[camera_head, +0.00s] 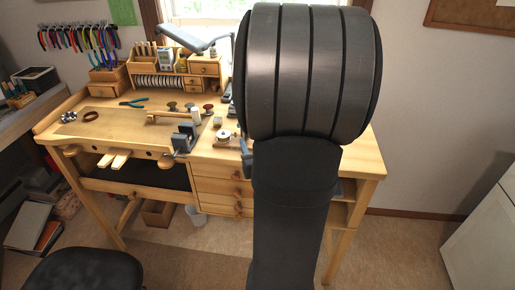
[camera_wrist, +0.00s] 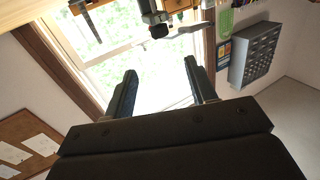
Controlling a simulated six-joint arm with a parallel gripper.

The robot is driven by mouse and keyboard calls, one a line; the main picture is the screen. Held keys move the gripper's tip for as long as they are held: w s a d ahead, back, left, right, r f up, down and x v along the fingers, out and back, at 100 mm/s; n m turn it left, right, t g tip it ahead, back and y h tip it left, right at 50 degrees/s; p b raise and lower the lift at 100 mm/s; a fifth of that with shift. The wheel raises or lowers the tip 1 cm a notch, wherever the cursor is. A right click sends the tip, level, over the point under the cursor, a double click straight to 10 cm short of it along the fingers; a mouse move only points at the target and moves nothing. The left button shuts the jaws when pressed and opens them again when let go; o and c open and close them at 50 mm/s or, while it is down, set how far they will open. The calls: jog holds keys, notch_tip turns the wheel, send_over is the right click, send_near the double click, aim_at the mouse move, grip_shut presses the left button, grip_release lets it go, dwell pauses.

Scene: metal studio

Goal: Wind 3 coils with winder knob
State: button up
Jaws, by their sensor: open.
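A small dark grey device (camera_head: 184,140), which looks like the winder, stands at the front edge of the wooden workbench, left of my arm. A rounded brown piece (camera_head: 166,161) at its lower left may be its knob. Whether any wire is wound on it is too small to tell. My gripper (camera_wrist: 162,68) is open and empty in the wrist view, its two blue-black fingers apart and pointing toward the window. In the head view my arm hides most of the gripper; a small bluish part shows beside the arm, right of the device.
The workbench (camera_head: 110,133) holds blue-handled pliers (camera_head: 133,103), small dark knobs, a round pale spool-like item (camera_head: 223,136) and a wooden drawer organiser (camera_head: 203,68). A lamp arm (camera_head: 190,40) hangs above. Free bench surface lies at the left. My arm covers the bench's right part.

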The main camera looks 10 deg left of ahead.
jog(key=shift+v, duration=0.95)
jog(key=w+a+r+n+g+y, duration=0.1)
jog(key=w+r+n+g+y, duration=0.3)
jog(key=w, duration=0.3)
jog(key=w+r+n+g+y, duration=0.1)
jog(key=w+r+n+y, duration=0.1)
jog(key=w+n+y, duration=0.35)
jog(key=w+d+f+n+g+y, duration=0.1)
jog(key=w+d+f+n+g, duration=0.45)
jog(key=d+g, duration=0.6)
jog(key=shift+m+g, duration=0.3)
jog(key=shift+g, duration=0.55)
jog(key=a, duration=0.6)
jog(key=s+a, duration=0.1)
jog(key=a, duration=0.5)
jog(key=s+a, duration=0.1)
jog(key=a, duration=0.6)
jog(key=shift+s+f, duration=0.1)
jog(key=shift+s, duration=0.05)
jog(key=shift+c, duration=0.4)
